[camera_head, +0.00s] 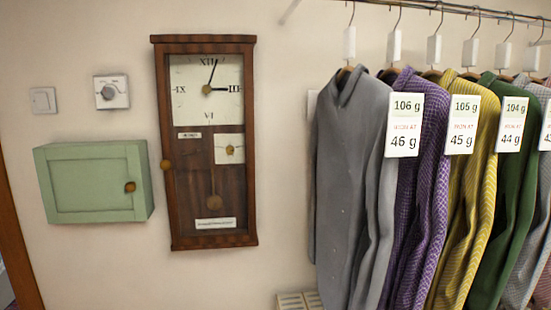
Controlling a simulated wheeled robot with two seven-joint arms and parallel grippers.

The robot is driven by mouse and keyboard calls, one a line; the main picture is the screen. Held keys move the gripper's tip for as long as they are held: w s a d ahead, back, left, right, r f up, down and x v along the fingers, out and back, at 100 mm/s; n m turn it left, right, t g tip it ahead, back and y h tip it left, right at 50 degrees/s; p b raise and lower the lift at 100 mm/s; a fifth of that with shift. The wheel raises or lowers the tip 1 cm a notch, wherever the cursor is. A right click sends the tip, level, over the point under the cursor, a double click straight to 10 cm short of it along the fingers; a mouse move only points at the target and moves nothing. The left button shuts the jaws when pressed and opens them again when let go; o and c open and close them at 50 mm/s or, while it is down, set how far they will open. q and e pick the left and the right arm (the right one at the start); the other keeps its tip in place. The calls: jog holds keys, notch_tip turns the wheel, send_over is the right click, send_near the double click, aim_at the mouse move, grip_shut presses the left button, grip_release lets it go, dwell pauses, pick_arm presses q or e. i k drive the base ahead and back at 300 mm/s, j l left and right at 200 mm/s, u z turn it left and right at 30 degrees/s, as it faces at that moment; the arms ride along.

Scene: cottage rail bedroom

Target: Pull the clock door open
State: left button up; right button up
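A brown wooden wall clock (248,160) hangs on the wall left of the middle of the head view. Its tall door is framed in wood, and the white dial, a small square dial, a pendulum and a label show inside the frame. A round brass-coloured knob (166,165) sits on the left side of the frame. The door looks shut against the case. Neither of my grippers is in view.
A green cabinet (91,205) with a round knob, a dial switch (111,92) and a light switch (43,100) are on the wall at left. Several garments, including a grey one (345,180), hang from a rail (450,8) at right. The wall between clock and garments is bare.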

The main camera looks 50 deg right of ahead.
aim_at(161, 50)
jog(key=z, duration=1.25)
